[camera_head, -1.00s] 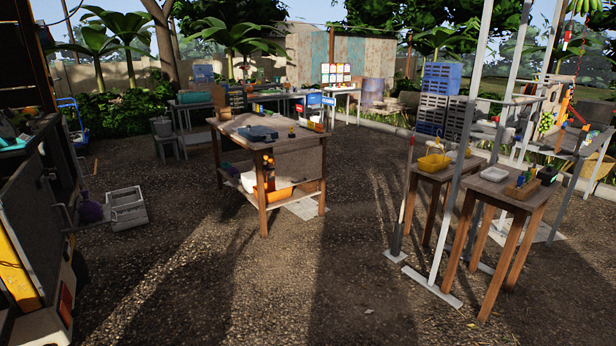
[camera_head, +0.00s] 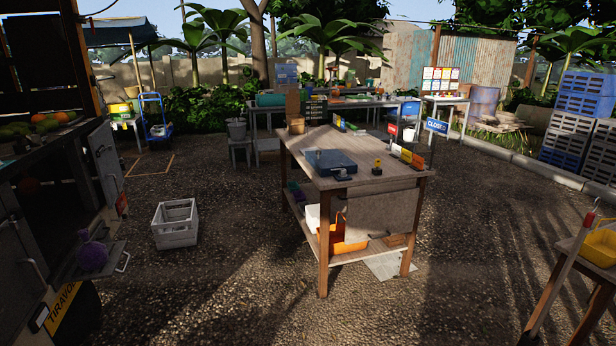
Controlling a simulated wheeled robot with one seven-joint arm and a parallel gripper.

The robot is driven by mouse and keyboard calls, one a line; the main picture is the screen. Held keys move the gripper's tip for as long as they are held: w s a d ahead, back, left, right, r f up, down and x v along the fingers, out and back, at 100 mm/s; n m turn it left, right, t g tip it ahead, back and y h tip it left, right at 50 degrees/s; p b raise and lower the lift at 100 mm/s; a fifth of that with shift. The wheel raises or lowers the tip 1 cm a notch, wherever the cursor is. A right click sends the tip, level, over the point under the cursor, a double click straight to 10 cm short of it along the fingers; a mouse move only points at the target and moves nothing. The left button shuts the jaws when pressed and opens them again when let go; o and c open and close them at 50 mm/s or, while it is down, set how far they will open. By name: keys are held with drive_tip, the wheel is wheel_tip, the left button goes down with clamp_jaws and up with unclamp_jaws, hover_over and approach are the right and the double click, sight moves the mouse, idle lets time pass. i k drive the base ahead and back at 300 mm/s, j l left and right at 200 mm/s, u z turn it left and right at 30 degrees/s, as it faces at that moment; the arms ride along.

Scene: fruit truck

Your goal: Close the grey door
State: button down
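A grey panel that looks like the grey door (camera_head: 106,168) stands at the left, on the side of the truck (camera_head: 30,215). It appears swung outward beside a dark open compartment (camera_head: 45,205). A flat grey ledge or flap (camera_head: 110,250) with a metal handle sticks out below it, with a purple bundle (camera_head: 92,257) on it. My gripper and arm are not in view.
A white slatted crate (camera_head: 175,224) sits on the gravel right of the truck. A wooden table (camera_head: 365,180) stands in the middle, and a yellow basket (camera_head: 600,243) is at the right edge. Open gravel (camera_head: 225,290) lies between truck and table.

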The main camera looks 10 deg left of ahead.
sight(109, 169)
drive_tip(key=i+j+u, duration=0.2)
drive_tip(key=i+u, duration=0.25)
drive_tip(key=i, duration=0.5)
drive_tip(key=i+l+u, duration=0.15)
drive_tip(key=i+u, duration=0.3)
drive_tip(key=i, duration=0.5)
drive_tip(key=i+u, duration=0.15)
drive_tip(key=i, duration=0.8)
drive_tip(key=i+l+u, duration=0.2)
drive_tip(key=i, duration=0.7)
drive_tip(key=i+j, duration=0.15)
drive_tip(key=i, duration=0.35)
drive_tip(key=i+j, duration=0.15)
drive_tip(key=i, duration=0.35)
drive_tip(key=i+j, duration=0.2)
drive_tip(key=i, duration=0.3)
drive_tip(key=l+z, duration=0.05)
